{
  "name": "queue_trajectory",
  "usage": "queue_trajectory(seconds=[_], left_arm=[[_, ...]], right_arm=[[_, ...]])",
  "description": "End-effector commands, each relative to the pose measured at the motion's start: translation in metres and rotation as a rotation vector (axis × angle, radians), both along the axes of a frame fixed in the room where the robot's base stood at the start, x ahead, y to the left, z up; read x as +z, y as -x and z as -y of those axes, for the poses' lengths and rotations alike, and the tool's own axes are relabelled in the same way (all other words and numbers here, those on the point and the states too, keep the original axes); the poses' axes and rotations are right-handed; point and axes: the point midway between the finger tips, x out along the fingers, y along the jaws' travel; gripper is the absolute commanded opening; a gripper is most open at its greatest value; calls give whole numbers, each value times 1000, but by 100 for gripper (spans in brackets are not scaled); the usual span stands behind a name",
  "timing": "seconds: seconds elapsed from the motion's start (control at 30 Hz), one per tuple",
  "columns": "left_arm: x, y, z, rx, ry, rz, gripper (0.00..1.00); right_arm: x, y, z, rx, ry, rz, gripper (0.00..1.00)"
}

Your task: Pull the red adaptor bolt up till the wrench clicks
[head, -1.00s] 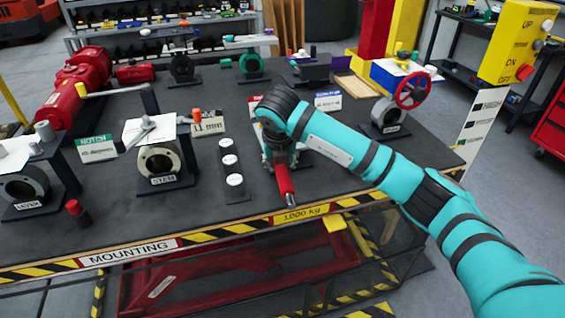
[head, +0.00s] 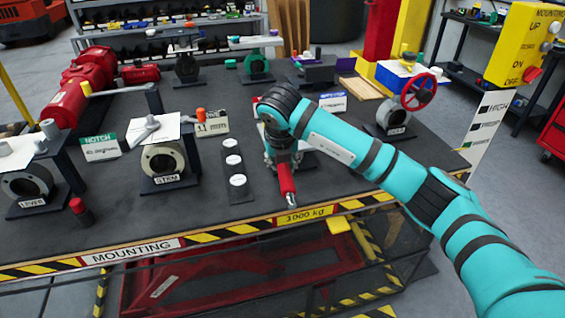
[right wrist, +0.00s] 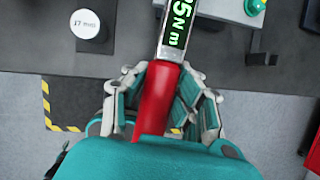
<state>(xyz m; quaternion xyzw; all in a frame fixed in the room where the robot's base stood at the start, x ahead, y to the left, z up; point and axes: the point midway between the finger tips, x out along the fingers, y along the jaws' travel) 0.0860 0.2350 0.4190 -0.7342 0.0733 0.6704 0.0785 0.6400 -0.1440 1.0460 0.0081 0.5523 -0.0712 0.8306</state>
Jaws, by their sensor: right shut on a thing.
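My right gripper (head: 283,150) is shut on the red handle of a wrench (head: 287,181), over the front part of the table. The handle sticks out below the gripper toward the table's front edge. In the right wrist view, my gripper's fingers (right wrist: 163,103) lie on both sides of the red handle (right wrist: 157,105). The wrench's display (right wrist: 178,30) shows green characters ending in "5Nm". The wrench's far end and any bolt there are hidden or out of frame, so I cannot pick out the red adaptor bolt. My left gripper is not in view.
Left of the gripper stand the STEM valve part (head: 162,158) and a strip of white round pieces (head: 233,159). A valve with a red handwheel (head: 418,92) stands at the right. A red-topped peg (head: 77,206) stands near the front left. The table's striped front edge (head: 220,230) is close.

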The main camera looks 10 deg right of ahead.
Motion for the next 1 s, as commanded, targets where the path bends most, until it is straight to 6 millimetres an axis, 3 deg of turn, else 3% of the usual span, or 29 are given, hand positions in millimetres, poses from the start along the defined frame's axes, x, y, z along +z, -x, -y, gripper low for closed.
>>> queue_trajectory(seconds=[0.1, 1.0], left_arm=[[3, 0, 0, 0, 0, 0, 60], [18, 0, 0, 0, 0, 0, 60]], right_arm=[[10, -2, -3, 7, -6, 11, 0], [43, -1, -1, 2, -3, 7, 0]])
